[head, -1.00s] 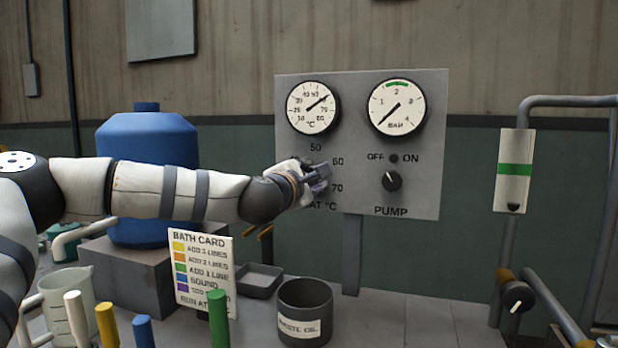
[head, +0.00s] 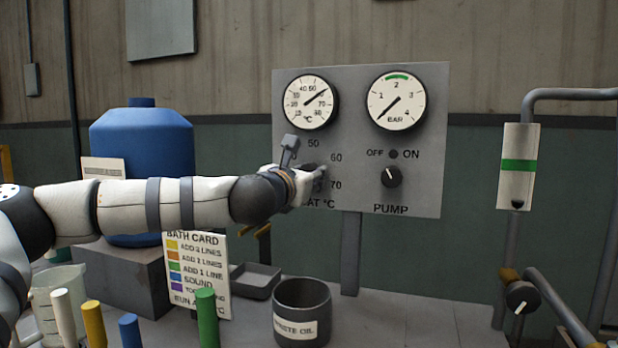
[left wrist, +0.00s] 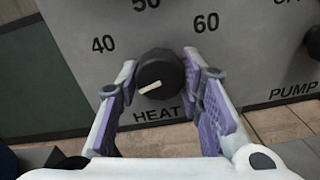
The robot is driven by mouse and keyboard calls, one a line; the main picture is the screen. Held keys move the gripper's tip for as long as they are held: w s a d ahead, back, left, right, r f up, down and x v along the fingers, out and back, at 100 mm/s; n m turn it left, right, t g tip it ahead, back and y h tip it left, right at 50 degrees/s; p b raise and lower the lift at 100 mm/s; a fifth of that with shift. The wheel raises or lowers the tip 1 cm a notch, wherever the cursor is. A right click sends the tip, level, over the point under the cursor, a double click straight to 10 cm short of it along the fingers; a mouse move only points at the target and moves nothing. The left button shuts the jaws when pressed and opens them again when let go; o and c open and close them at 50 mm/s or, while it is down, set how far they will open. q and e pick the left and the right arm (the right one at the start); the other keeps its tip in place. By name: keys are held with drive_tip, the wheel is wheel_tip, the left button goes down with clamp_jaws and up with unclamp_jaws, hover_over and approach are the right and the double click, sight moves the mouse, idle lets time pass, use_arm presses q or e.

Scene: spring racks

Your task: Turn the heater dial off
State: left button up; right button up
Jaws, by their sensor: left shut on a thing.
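The black heater dial (left wrist: 160,75), above the word HEAT, shows in the left wrist view. Its white pointer line points to the lower left, below the 40 mark. My left gripper (left wrist: 161,70) is shut on the dial, one purple-padded finger on each side. In the head view my left gripper (head: 306,165) is at the lower left of the grey panel (head: 355,150), and it hides most of the dial and the 40 mark. My right gripper is not in view.
A temperature gauge (head: 311,102) and a pressure gauge (head: 396,100) sit above. The pump knob (head: 392,177) is right of the dial, its pointer toward OFF.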

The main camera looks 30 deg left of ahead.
use_arm(q)
drive_tip(key=shift+n+b, duration=0.3)
drive_tip(key=shift+n, duration=0.9)
drive_tip(key=shift+r, duration=0.1)
drive_tip(key=o, duration=1.2)
drive_tip(key=shift+c, duration=0.2)
drive_tip(key=v, duration=1.2)
